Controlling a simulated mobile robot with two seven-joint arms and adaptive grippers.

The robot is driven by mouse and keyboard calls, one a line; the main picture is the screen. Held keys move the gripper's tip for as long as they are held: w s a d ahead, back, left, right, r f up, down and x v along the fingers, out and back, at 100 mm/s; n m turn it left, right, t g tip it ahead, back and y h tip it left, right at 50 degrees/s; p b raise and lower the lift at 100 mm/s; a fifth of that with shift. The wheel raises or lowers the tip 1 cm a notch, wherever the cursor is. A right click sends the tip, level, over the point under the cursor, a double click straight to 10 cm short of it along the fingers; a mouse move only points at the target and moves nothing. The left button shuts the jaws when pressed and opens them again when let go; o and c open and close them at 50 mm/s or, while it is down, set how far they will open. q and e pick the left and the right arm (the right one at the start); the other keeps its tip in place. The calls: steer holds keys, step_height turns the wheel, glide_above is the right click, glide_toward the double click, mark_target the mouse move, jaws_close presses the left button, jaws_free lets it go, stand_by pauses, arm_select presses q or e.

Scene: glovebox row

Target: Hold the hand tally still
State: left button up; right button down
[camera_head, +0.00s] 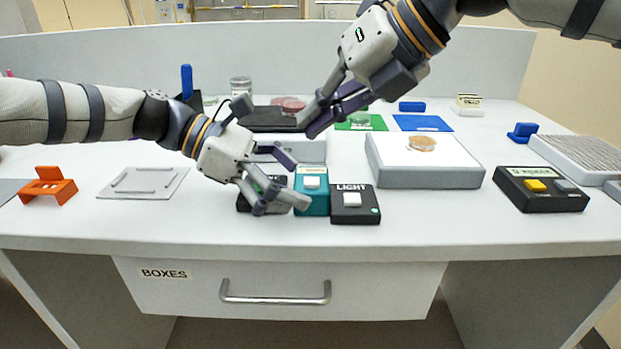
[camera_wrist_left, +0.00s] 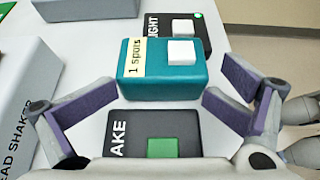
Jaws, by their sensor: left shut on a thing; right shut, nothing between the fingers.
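The hand tally (camera_head: 313,197) is a teal box with a white button on top, standing on the bench near its front edge. In the left wrist view the hand tally (camera_wrist_left: 160,78) carries a label reading "1 spots". My left gripper (camera_head: 298,182) is shut on it, one finger at each side, with the button uncovered between them. In the left wrist view the purple finger pads of my left gripper (camera_wrist_left: 160,95) show at both sides of the box. My right gripper (camera_head: 312,122) is shut and empty, above the bench farther back.
A black LIGHT box (camera_head: 356,209) stands close at the tally's right. A black box with a green button (camera_wrist_left: 158,147) lies under my left gripper. A grey box with a white top (camera_head: 385,165) stands to the right. An orange stand (camera_head: 48,188) is far left.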

mark_target(318, 179)
stand_by(0.8)
steer(key=r+m+t+h, duration=0.1)
steer(key=m, duration=0.1)
steer(key=r+m+t+h, duration=0.1)
steer(key=m, duration=0.1)
steer(key=r+m+t+h, duration=0.1)
steer(key=m, duration=0.1)
steer(key=shift+s+d+r+t, duration=0.2)
steer(key=shift+r+t, duration=0.1)
steer(key=shift+r, duration=0.1)
steer(key=shift+a+f, duration=0.1)
steer(key=shift+f, duration=4.3)
steer(key=shift+f, duration=0.1)
steer(key=shift+f, duration=0.35)
